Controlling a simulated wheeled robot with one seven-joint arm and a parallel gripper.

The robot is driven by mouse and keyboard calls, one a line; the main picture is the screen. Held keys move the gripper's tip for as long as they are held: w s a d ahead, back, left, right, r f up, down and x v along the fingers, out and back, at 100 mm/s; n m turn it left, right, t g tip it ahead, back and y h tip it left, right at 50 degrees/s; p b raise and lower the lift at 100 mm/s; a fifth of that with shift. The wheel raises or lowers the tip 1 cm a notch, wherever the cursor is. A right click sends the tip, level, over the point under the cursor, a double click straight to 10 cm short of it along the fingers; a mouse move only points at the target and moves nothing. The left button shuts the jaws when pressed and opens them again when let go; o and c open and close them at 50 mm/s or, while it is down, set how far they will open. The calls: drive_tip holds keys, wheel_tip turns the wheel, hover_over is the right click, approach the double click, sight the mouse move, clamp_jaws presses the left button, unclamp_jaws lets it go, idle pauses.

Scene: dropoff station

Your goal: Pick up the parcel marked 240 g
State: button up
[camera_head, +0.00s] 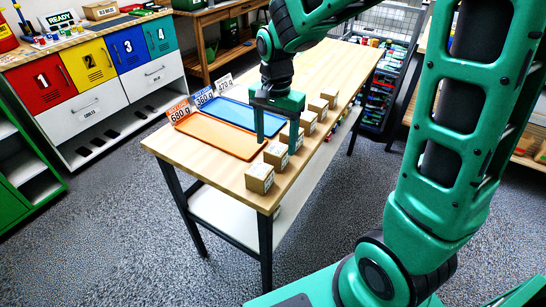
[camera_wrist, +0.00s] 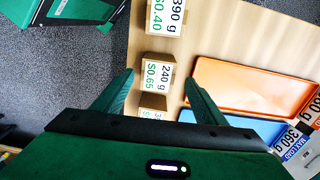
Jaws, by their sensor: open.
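The parcel marked 240 g (camera_wrist: 158,75) is a small brown box with a white label that also reads $0.65. In the wrist view it lies between my gripper's fingertips (camera_wrist: 159,78), with a gap on each side. In the head view it appears to be the second box from the near end of the row (camera_head: 276,156). My gripper (camera_head: 277,147) is open and empty, pointing down over the row from above. A parcel marked 390 g (camera_wrist: 165,17) sits beside it, and another parcel (camera_wrist: 153,102) is partly hidden by my gripper.
The row of several boxes runs along the right edge of the wooden table (camera_head: 222,175). An orange tray (camera_head: 205,138) and a blue tray (camera_head: 237,114) lie left of it, with standing weight signs (camera_head: 180,110) behind. Numbered lockers (camera_head: 88,62) stand at the left.

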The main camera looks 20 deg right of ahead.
sight(277, 148)
drive_tip(key=shift+s+f, duration=0.15)
drive_tip(key=shift+f, duration=1.3)
drive_tip(key=shift+s+f, duration=0.1)
drive_tip(key=shift+f, duration=1.3)
drive_tip(key=c, duration=1.3)
drive_tip(key=shift+r, duration=0.1)
